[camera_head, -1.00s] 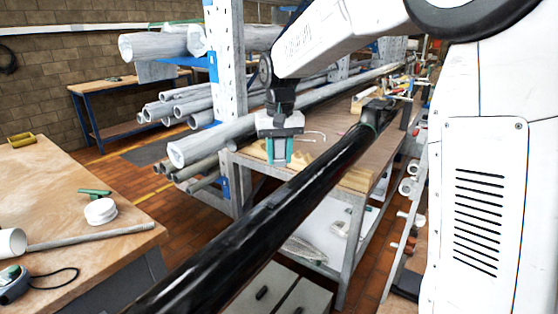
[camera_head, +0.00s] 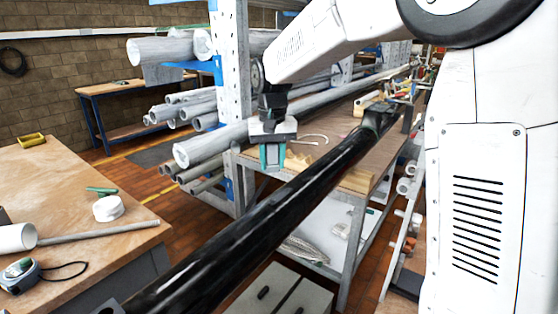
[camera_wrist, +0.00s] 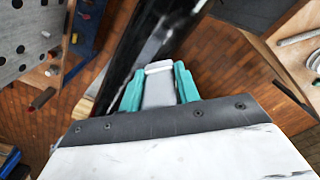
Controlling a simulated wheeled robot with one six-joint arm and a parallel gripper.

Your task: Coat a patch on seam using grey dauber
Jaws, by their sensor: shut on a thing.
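A long black mast tube (camera_head: 270,210) runs diagonally from the lower left to a dark fitting (camera_head: 380,112) at the upper right. In the wrist view the glossy mast (camera_wrist: 150,35) lies just beyond my fingertips. My gripper (camera_head: 272,158) hangs behind the mast's middle in the head view, pointing down. In the wrist view its teal fingers (camera_wrist: 160,78) are shut on a light grey block with a paler tip, which appears to be the grey dauber (camera_wrist: 158,90). Whether its tip touches the mast I cannot tell. I cannot make out the seam.
A wooden workbench (camera_head: 330,160) stands behind the mast, beside a rack post (camera_head: 235,90) and several stacked pipes. At left, a wooden table (camera_head: 75,180) holds a white roll (camera_head: 107,208), a tape measure (camera_head: 22,275) and a thin rod (camera_head: 95,233). Tiled floor shows between them.

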